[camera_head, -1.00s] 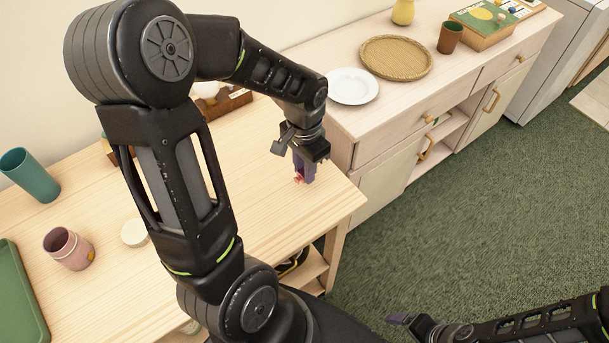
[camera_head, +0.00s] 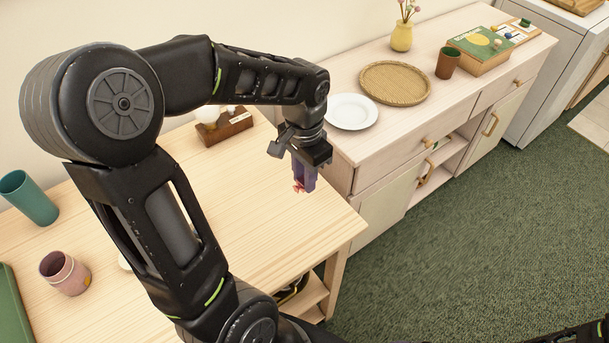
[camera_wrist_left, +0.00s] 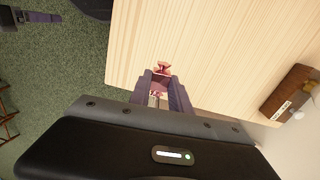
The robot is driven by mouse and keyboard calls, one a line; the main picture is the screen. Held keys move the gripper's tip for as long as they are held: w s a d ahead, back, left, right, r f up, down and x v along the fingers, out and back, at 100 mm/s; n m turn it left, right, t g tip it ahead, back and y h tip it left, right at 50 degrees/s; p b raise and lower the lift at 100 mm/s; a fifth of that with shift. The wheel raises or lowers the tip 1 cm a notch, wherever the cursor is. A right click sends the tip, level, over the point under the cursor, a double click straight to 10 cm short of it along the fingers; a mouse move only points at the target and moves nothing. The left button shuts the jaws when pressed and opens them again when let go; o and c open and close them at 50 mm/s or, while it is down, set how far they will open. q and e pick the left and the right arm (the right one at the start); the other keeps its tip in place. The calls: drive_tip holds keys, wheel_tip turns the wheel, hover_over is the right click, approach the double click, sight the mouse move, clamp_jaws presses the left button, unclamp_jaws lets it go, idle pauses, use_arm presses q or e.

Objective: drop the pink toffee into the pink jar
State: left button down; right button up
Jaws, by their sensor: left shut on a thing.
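The pink toffee (camera_head: 298,187) is a small wrapped sweet with twisted ends. My left gripper (camera_head: 303,180) is shut on it and holds it above the right part of the wooden table (camera_head: 275,235). In the left wrist view the toffee (camera_wrist_left: 162,69) sticks out between the fingertips (camera_wrist_left: 160,88). The pink jar (camera_head: 65,273) stands upright and open at the table's left, well away from the gripper. My right gripper (camera_wrist_left: 45,18) shows at the top left of the wrist view, away from the table; its opening is unclear.
A teal cup (camera_head: 28,198) stands behind the jar, and a green tray (camera_head: 10,310) lies at the left edge. A wooden holder (camera_head: 226,127) is at the table's back. The sideboard beside the table bears a white plate (camera_head: 351,112) and a woven tray (camera_head: 395,83).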

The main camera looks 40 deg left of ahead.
use_arm(q)
drive_tip(key=w+d+n, duration=0.2)
drive_tip(key=w+d, duration=1)
drive_tip(key=w, duration=0.2)
drive_tip(key=shift+w+d+f, duration=0.2)
drive_tip(key=shift+w+f, duration=0.05)
drive_tip(key=shift+f, duration=0.2)
